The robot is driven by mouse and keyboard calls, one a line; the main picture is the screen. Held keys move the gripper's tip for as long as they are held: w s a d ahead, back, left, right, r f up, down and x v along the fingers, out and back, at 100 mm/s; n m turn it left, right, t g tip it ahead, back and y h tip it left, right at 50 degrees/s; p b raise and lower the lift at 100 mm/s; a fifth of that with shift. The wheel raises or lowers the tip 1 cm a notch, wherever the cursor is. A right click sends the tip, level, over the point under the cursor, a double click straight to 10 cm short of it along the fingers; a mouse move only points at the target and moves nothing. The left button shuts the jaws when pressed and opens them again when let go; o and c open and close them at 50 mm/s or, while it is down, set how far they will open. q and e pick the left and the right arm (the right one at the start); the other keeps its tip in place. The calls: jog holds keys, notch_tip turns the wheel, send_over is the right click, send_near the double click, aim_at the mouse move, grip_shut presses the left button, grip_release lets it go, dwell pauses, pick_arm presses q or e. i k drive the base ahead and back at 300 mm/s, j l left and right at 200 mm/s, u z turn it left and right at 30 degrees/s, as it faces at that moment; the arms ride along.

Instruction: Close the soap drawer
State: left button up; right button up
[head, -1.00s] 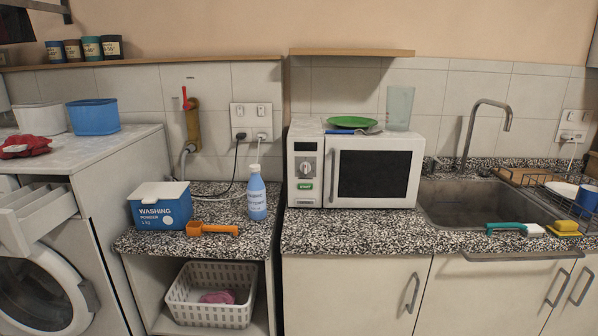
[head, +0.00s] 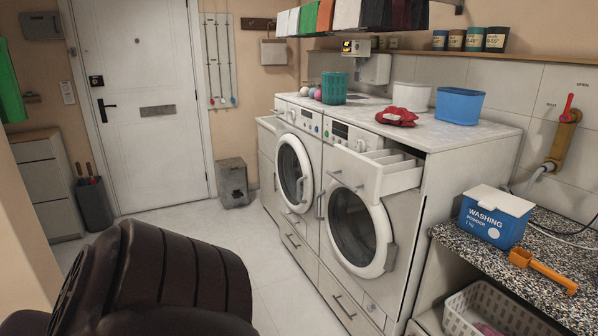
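The soap drawer (head: 402,179) is white and pulled out from the upper front of the nearer washing machine (head: 405,220). Its compartments show from above, and it stands out over the machine's round door (head: 357,228). The round door looks shut. Neither of my grippers is in view, so I cannot tell whether they are open or shut.
Red cloth (head: 397,116), a blue tub (head: 459,105) and a white tub (head: 411,96) sit on the machine top. A second washing machine (head: 292,170) stands beyond. At right, a counter holds a washing powder box (head: 494,217) and an orange scoop (head: 542,270). Floor (head: 290,285) before the machines is clear.

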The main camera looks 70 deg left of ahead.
aim_at(372, 176)
jog(key=u, duration=1.45)
